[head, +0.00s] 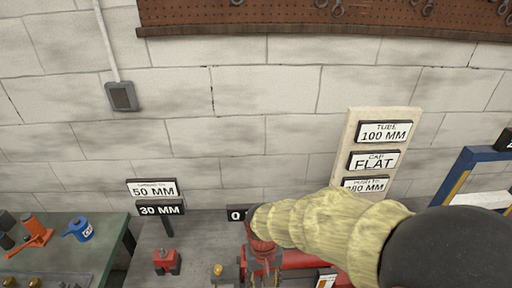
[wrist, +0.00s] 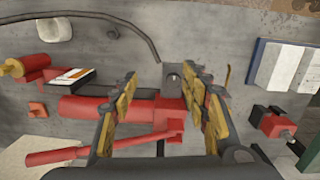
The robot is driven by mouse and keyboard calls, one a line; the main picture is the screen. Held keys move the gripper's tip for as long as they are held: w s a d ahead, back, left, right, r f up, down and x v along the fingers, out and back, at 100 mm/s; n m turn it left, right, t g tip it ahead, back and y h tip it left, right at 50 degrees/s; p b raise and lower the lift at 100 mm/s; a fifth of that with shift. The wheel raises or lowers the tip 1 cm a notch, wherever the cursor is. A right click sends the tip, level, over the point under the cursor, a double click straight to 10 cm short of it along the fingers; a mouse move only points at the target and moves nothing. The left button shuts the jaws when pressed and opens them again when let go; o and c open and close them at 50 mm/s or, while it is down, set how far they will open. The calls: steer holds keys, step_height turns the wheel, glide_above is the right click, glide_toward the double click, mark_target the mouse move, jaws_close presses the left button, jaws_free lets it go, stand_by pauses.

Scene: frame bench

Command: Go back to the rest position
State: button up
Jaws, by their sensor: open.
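My gripper (wrist: 160,78) is open, with its two yellow-and-grey fingers apart and nothing seen held between them. In the wrist view it is over a red cylindrical tool body (wrist: 85,108) with a long red handle (wrist: 60,156), on the grey bench (wrist: 215,30). A small grey block with a hole (wrist: 173,76) shows between the fingertips. The arm hides part of that tool. Whether the fingers touch it I cannot tell.
A sign board (head: 348,133) and a blue frame (head: 456,173) stand at right. Signs reading 50 MM (head: 153,191) and 30 MM and a red block (head: 166,262) are at left. A green table (head: 108,229) holds orange and blue items. A block wall stands behind.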

steer(key=s+d+r+m+t, duration=0.1)
steer(key=s+d+r+t, duration=0.2)
steer(key=d+r, duration=0.5)
steer(key=s+d+r+t, duration=0.3)
steer(key=s+d+r, duration=0.2)
steer(key=r, duration=1)
steer(key=d, duration=0.3)
steer(key=shift+d+r+m, duration=0.15)
steer(key=shift+d+m, duration=0.15)
steer(key=shift+m, duration=0.1)
